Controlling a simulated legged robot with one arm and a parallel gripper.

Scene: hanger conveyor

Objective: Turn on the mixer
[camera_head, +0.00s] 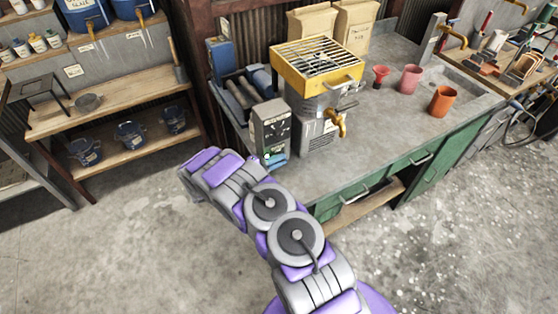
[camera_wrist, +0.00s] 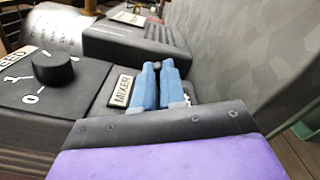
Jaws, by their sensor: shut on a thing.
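The grey control box (camera_head: 270,128) stands at the front left of the workbench, beside the yellow-topped machine with a brass tap (camera_head: 318,85). In the wrist view, a label reading MIXER (camera_wrist: 122,90) is on the dark panel just left of my fingers. My gripper (camera_wrist: 157,72) has its two blue fingers close together, shut on a small dark part beside that label, apparently the mixer switch. The fingers mostly hide this part, so its position cannot be told. In the head view, my arm reaches the box's lower front.
A black knob (camera_wrist: 53,67) with 0 and 1 marks is left of the MIXER label. Several cups, including an orange one (camera_head: 443,101), stand at the bench's right. Wooden shelves (camera_head: 118,108) with blue buckets are at left. The floor in front is clear.

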